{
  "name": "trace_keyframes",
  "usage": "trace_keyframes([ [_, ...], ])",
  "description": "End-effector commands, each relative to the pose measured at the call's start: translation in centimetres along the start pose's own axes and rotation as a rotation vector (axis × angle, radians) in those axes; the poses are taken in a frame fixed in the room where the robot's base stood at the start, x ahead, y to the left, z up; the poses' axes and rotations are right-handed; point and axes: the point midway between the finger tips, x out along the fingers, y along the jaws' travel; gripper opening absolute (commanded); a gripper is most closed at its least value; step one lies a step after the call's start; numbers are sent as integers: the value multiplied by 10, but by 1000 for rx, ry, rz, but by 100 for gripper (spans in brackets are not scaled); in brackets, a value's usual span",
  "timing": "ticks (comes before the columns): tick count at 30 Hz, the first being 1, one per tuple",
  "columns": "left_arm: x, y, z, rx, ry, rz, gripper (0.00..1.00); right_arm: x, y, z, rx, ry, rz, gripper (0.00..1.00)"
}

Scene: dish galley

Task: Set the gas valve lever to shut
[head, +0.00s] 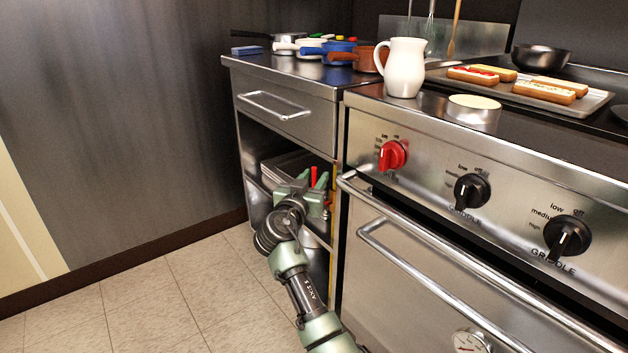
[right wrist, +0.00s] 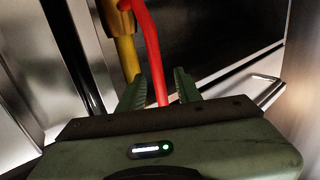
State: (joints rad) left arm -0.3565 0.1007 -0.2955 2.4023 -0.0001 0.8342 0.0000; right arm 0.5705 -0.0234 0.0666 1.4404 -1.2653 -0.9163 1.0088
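The gas valve lever (right wrist: 152,45) is red, with a bend in it, and sits beside a yellow pipe (right wrist: 128,60) in the right wrist view. In the head view a short piece of the lever (head: 314,176) shows above my right gripper (head: 313,181), by the gap between counter and range. The right gripper's green fingers (right wrist: 158,92) stand apart on either side of the lever's lower part, with visible gaps. The lever's lower end is hidden behind the gripper body. My left gripper is not in view.
The steel counter's open shelves (head: 290,165) are left of the gripper. The range front, with its oven handle (head: 440,285) and red knob (head: 392,155), is close on the right. A white pitcher (head: 404,70) stands above. The tiled floor (head: 150,300) at left is clear.

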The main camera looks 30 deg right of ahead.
Motion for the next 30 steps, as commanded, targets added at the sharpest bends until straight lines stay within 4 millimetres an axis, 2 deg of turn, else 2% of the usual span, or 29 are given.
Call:
trace_keyframes([
  [2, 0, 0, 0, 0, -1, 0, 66, 0, 0, 0, 0, 0, 0, 34],
  [6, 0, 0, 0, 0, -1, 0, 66, 0, 0, 0, -1, 0, 0, 0],
  [30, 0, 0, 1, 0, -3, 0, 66, -1, 0, 1, -1, -1, -1, 0],
])
